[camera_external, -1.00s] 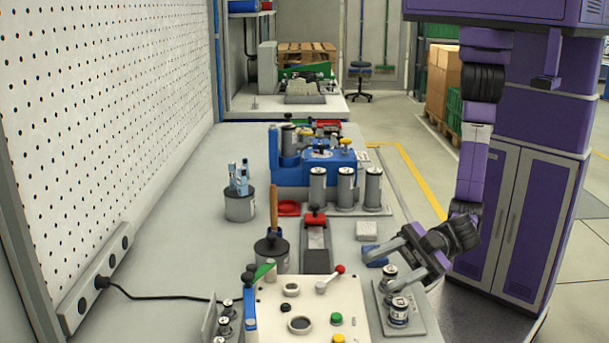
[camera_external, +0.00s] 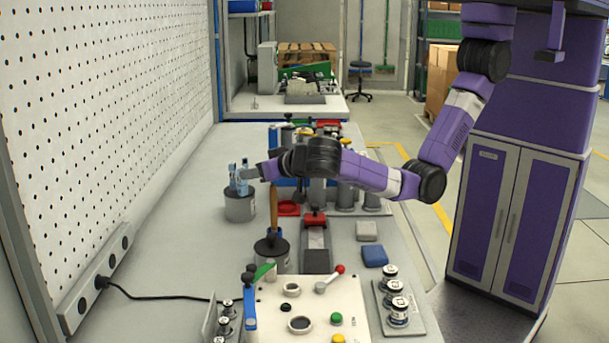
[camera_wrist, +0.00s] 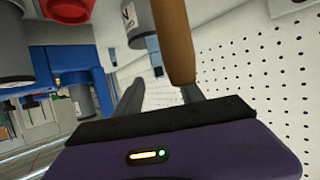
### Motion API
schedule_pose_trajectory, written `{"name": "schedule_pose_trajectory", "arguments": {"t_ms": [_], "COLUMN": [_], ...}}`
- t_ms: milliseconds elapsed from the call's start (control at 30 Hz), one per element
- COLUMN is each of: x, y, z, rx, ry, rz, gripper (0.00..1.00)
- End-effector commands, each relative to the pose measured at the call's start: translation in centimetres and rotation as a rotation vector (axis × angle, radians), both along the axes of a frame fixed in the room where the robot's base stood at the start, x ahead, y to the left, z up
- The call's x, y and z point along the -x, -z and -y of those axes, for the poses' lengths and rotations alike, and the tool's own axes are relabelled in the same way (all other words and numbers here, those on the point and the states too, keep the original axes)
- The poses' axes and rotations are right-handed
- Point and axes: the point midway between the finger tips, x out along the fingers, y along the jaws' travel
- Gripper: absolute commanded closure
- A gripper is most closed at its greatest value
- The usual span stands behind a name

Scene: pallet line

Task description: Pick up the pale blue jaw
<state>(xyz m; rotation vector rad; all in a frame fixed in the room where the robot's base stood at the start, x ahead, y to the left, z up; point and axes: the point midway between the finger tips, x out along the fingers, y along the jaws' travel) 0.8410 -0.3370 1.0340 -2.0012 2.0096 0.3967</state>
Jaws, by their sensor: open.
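Pale blue jaw pieces (camera_external: 238,180) stand upright in a grey round cup (camera_external: 239,207) left of the bench's middle. They look like more than one piece, and I cannot tell them apart clearly. My gripper (camera_external: 250,173) points left, its tips right beside these pieces in the external view. I cannot tell whether it touches them. In the wrist view my gripper (camera_wrist: 163,95) has its two grey fingers apart, with nothing seen held.
A wooden handle (camera_external: 274,208) stands upright in a dark holder (camera_external: 271,250), close to my gripper; this handle (camera_wrist: 173,40) crosses the wrist view. A blue fixture and grey cylinders (camera_external: 345,197) lie behind my forearm. The pegboard (camera_external: 110,120) borders the left. Bench between cup and pegboard is clear.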

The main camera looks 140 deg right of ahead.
Motion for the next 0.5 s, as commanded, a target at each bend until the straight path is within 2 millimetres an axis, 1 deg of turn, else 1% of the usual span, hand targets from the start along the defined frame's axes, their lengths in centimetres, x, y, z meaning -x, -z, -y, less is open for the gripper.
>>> {"name": "schedule_pose_trajectory", "arguments": {"t_ms": [167, 367, 500], "x": [0.3, 0.4, 0.4], "y": [0.9, 2.4, 2.9], "z": [1.6, 4.1, 4.8], "rx": [-0.001, 0.0, 0.0], "ry": [-0.001, 0.0, -0.003], "rz": [-0.004, -0.002, -0.002], "gripper": [0.55, 0.55, 0.55]}}
